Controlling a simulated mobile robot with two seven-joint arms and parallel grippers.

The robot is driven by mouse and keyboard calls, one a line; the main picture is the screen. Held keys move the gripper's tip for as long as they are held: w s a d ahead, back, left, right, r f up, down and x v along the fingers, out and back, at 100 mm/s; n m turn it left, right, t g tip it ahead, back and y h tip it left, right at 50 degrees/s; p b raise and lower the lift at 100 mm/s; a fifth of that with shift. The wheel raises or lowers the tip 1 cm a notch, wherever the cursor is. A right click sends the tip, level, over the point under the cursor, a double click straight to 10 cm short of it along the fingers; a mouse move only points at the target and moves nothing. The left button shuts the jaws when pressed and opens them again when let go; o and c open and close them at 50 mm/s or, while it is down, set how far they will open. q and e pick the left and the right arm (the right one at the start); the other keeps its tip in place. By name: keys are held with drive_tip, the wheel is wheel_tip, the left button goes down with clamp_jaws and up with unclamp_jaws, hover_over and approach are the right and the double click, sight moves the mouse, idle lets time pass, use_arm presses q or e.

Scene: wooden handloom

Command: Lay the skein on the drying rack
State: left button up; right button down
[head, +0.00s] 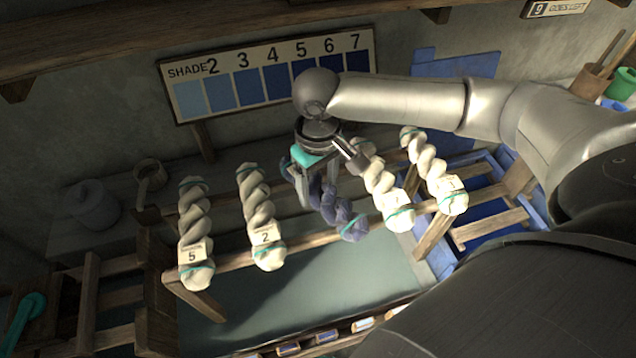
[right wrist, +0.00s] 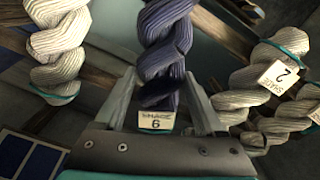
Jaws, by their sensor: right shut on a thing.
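The dark blue skein (head: 343,214) is between the fingers of my right gripper (head: 316,188). It hangs twisted like the pale skeins, and its lower end overlaps the front rail of the wooden drying rack (head: 308,241). I cannot tell whether the rail bears its weight. In the right wrist view the skein (right wrist: 166,45) runs up from between the fingers of the gripper (right wrist: 160,98), and its tag reads shade 6. In the head view the gripper hides its upper end. My left gripper is not in view.
Pale skeins tagged 5 (head: 194,225) and 2 (head: 258,208) hang left of the blue one; two more pale skeins (head: 386,186) (head: 433,170) hang close on its right. A shade chart (head: 275,75) is on the wall behind. Rail between skein 2 and the blue skein is bare.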

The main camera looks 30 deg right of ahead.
drive_tip(key=shift+c, duration=1.8)
unclamp_jaws()
drive_tip(key=shift+f, duration=0.1)
drive_tip(key=o, duration=0.4)
drive_tip(key=shift+c, duration=0.2)
